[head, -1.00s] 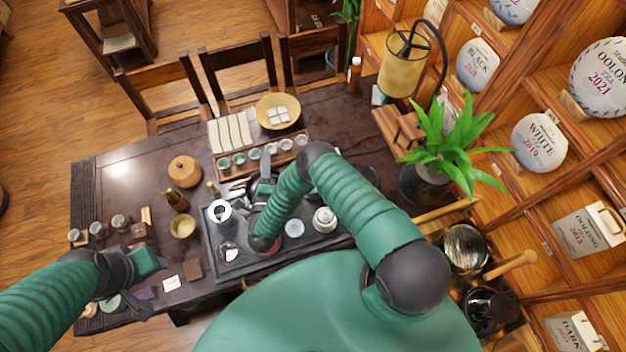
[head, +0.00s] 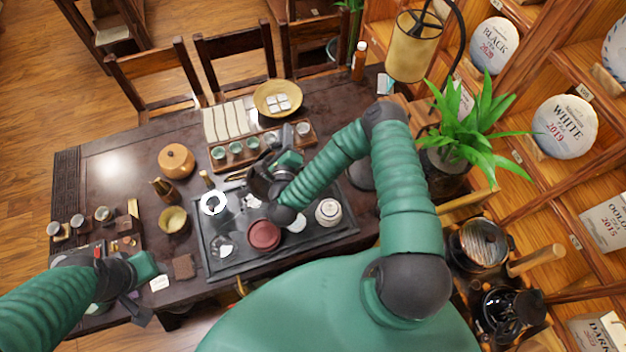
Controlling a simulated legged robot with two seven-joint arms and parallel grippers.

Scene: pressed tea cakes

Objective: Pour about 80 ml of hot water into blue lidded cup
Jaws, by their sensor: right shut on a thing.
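My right gripper (head: 282,170) is over the back middle of the dark tea tray (head: 222,268). It is shut on a dark thing that looks like a kettle (head: 262,182); the wrist and hand hide much of it. A white lidded vessel (head: 328,211) stands on the tray's right part, to the right of the gripper. It may be the lidded cup, but I cannot make out blue on it. I see no water stream. My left gripper (head: 138,296) is over the table's front left; its finger gap is unclear.
A round reddish pot or lid (head: 263,236), a small white dish (head: 296,223) and a white ring-shaped piece (head: 214,203) are on the tray. A rack of small cups (head: 236,148) lies behind it. A potted plant (head: 465,140) stands at right. The table's back left is clear.

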